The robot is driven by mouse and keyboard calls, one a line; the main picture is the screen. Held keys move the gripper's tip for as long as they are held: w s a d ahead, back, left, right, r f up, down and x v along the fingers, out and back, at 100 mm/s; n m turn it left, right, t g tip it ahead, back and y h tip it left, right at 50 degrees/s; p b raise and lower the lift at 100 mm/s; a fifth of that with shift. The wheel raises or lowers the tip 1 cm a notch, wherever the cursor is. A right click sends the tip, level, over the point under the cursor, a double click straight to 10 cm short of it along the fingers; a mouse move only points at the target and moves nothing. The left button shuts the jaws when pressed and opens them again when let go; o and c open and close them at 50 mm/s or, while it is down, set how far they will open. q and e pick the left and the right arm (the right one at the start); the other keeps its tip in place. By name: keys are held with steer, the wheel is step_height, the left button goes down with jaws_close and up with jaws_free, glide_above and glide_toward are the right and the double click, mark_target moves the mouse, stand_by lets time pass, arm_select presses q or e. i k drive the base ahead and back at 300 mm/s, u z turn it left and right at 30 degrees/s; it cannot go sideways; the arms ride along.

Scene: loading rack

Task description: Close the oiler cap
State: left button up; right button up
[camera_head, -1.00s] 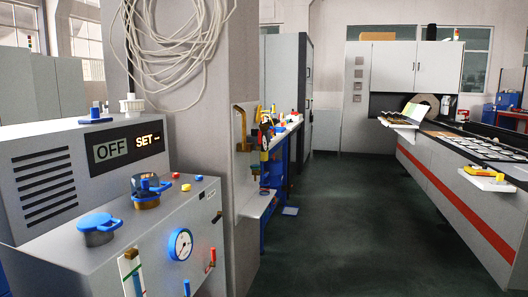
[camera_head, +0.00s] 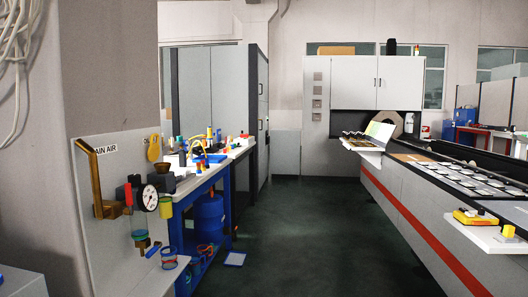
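No part is clearly recognisable as the oiler cap. A wall panel (camera_head: 105,240) at the left carries an air unit: a black block with a red knob (camera_head: 128,194), a round white gauge (camera_head: 148,197) and a green-and-yellow cylinder (camera_head: 165,207) beside it. A dark brown cup-like piece (camera_head: 163,167) shows just above the gauge. A second label by a yellow spoon-shaped tag (camera_head: 153,149) is too small to read. Neither of my grippers is in view.
A small ledge (camera_head: 165,279) under the air unit holds a red-and-blue cup (camera_head: 169,257). A blue workbench (camera_head: 190,192) with many small items stands behind. The green floor aisle (camera_head: 310,240) is clear. A long machine (camera_head: 430,225) with a red stripe lines the right.

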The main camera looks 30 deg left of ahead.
mark_target(153, 153)
steer(key=u, duration=0.4)
steer(key=i, duration=2.5)
steer(key=u, duration=1.15)
